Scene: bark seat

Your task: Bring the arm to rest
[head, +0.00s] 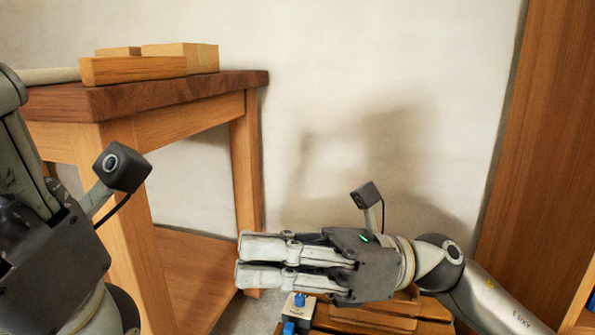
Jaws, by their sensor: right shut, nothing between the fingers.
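My right gripper (240,262) is low in the middle of the head view, with its fingers pointing left. Its fingers are together and nothing shows between them. It hangs over a slatted wooden surface (433,327) at the bottom of the view. My right arm reaches it from the lower right corner. My left arm stands folded at the left edge of the view. The fingertips of my left gripper do not show clearly there.
A wooden table (180,92) with wooden blocks (135,69) on top stands at the left. A small grey item with blue parts (299,306) sits just below my right gripper. A tall wooden panel (540,150) stands at the right. A plain wall (400,70) closes the back.

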